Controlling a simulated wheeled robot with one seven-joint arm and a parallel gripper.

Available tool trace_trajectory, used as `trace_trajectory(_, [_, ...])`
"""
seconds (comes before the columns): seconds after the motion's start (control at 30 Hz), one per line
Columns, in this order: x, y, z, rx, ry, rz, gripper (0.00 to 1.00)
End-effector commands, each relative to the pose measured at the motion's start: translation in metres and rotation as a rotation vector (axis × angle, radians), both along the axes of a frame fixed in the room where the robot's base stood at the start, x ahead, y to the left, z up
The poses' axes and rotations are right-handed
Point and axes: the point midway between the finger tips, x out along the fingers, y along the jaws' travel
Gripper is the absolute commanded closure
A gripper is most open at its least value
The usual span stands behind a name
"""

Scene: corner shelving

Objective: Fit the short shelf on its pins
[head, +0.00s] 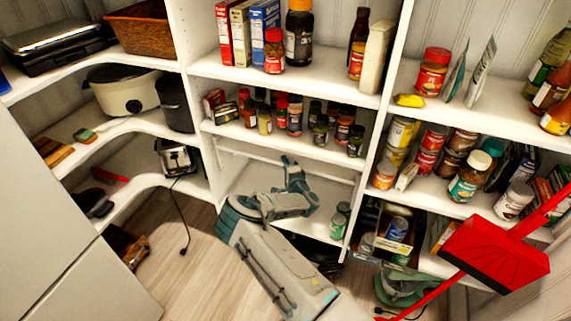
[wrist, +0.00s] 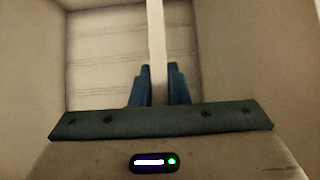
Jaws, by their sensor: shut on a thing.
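The short shelf (wrist: 156,40) is a thin white board. It shows edge-on in the wrist view, running up from between the blue fingers of my gripper (wrist: 159,84), which is shut on it. In the head view my gripper (head: 290,165) reaches into the lower part of the middle bay. A thin white edge (head: 335,172) there, just behind my fingers, looks like the same board, spanning most of the bay's width below the spice shelf. The pins do not show in either view, so I cannot tell whether the board touches them.
The spice shelf (head: 280,138) with several jars is close above my gripper. Green cans (head: 340,218) stand at the right on the bottom shelf. Bay uprights (head: 365,150) stand close on both sides. A red dustpan (head: 497,252) is at the right. A toaster (head: 176,157) sits left.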

Motion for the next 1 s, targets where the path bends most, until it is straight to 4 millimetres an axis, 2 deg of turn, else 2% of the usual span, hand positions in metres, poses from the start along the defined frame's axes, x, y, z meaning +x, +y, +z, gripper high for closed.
trace_trajectory(1.0, [0.0007,0.0002,-0.0021,0.000,-0.006,0.001,1.00])
